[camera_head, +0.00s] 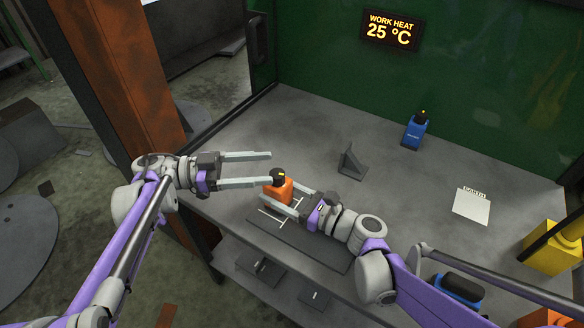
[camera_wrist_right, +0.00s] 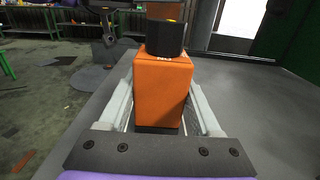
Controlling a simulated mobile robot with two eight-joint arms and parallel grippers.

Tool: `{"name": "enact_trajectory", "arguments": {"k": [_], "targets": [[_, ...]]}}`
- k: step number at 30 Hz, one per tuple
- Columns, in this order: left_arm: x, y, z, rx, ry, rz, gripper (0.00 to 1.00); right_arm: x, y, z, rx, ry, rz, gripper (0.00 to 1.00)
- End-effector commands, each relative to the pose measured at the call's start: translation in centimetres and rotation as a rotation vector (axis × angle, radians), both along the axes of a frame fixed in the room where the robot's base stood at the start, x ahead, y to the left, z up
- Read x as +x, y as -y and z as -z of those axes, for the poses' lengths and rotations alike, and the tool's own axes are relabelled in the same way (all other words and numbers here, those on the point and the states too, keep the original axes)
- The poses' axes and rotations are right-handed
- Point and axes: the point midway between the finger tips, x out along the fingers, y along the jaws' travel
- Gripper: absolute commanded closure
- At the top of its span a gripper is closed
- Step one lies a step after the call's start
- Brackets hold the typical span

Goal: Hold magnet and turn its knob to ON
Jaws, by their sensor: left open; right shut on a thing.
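The magnet is an orange block (camera_head: 278,191) with a black round knob (camera_head: 278,174) on top, standing upright near the table's front edge. A small yellow mark shows on the knob. In the right wrist view the orange block (camera_wrist_right: 162,88) fills the middle, with the knob (camera_wrist_right: 165,38) above it. My right gripper (camera_head: 283,207) is shut on the orange block, one finger on each side. My left gripper (camera_head: 269,169) is open, its fingertips close to the knob, left of it and around its height. I cannot tell whether the fingertips touch the knob.
A dark plate (camera_head: 310,248) with white lines lies at the table's front. A grey angled bracket (camera_head: 351,162) and a blue block with a black knob (camera_head: 415,131) stand farther back. A white sheet (camera_head: 472,206) lies at right, near a yellow object (camera_head: 553,250). The table's back left is clear.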

Motion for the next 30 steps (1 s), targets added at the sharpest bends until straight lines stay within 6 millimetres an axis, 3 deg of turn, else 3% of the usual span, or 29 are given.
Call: {"name": "enact_trajectory", "arguments": {"k": [3,6,11,24,30], "targets": [[-0.8,-2.5,2.0,0.0,-0.001,-0.134,0.27,0.0,0.0,0.0,0.0,0.0,-0.001,1.0],[-1.3,-3.7,3.0,-0.001,-0.001,-0.205,0.27,0.0,0.0,0.0,0.0,0.0,-0.001,1.0],[-1.5,-3.7,3.5,-0.002,-0.001,-0.244,0.27,-0.1,0.0,0.0,0.0,0.0,-0.001,1.0],[0.6,4.1,3.5,-0.003,-0.001,-0.239,0.27,-0.1,0.0,0.0,0.0,0.0,-0.001,1.0],[1.3,6.6,3.5,-0.003,-0.001,-0.241,0.27,0.0,0.0,0.0,0.0,0.0,-0.001,1.0]]}}
